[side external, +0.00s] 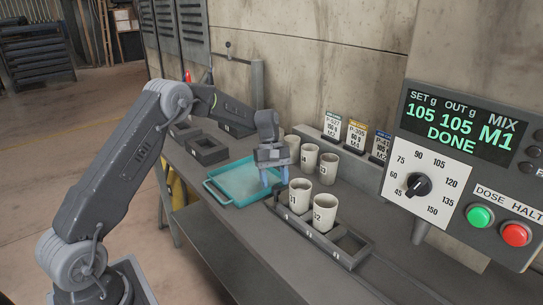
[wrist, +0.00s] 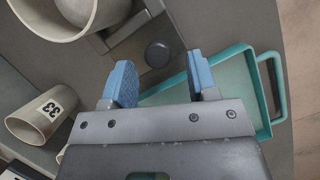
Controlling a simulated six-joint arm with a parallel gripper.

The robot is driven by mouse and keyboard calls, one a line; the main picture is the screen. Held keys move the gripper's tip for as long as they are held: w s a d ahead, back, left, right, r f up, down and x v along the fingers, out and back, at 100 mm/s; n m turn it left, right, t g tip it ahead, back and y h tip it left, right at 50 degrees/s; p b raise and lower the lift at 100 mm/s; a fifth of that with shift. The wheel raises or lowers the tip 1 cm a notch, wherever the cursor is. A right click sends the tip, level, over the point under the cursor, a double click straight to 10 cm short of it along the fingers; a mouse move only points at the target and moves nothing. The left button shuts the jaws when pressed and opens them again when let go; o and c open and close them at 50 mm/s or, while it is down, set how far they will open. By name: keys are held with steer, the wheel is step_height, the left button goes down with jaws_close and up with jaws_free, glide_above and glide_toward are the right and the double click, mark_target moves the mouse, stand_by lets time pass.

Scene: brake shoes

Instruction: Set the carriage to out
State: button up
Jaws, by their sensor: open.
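A long dark grey rack (side external: 358,262), which I take to be the carriage, lies on the bench with square pockets. Two beige cups, one on the left (side external: 300,196) and one marked 32 (side external: 324,212), stand in it; a front pocket is empty. My gripper (side external: 275,180) is open and points down between the rack's far end and the teal tray. In the wrist view, a dark round knob (wrist: 158,54) shows just beyond and between my open fingertips (wrist: 160,76), beside a grey bar. I cannot tell its height relative to the fingers. Nothing is held.
A teal tray (side external: 211,196) with handles lies left of my gripper. Several beige cups stand behind, including one marked 33 (wrist: 42,112). Grey square holders (side external: 207,150) are farther back. The control box (side external: 465,140) reads 105, 105, M1, DONE; its green button (side external: 480,216) and dial are at right.

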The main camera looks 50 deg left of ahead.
steer(key=v, duration=1.2)
steer(key=shift+r, duration=0.15)
steer(key=s+d+r+m+t+y, duration=0.3)
steer(key=s+d+r+m, duration=0.4)
steer(key=s+d+r, duration=0.65)
steer(key=s+d+f+m+t, duration=0.2)
steer(key=s+f+m, duration=0.1)
steer(key=s, duration=0.6)
steer(key=s+d+f+m+t+y, duration=0.1)
steer(key=s+f+m+t, duration=0.1)
steer(key=s, duration=0.8)
steer(key=shift+d+f+m, duration=0.4)
steer(key=shift+f+m, duration=0.3)
steer(key=shift+f, duration=0.2)
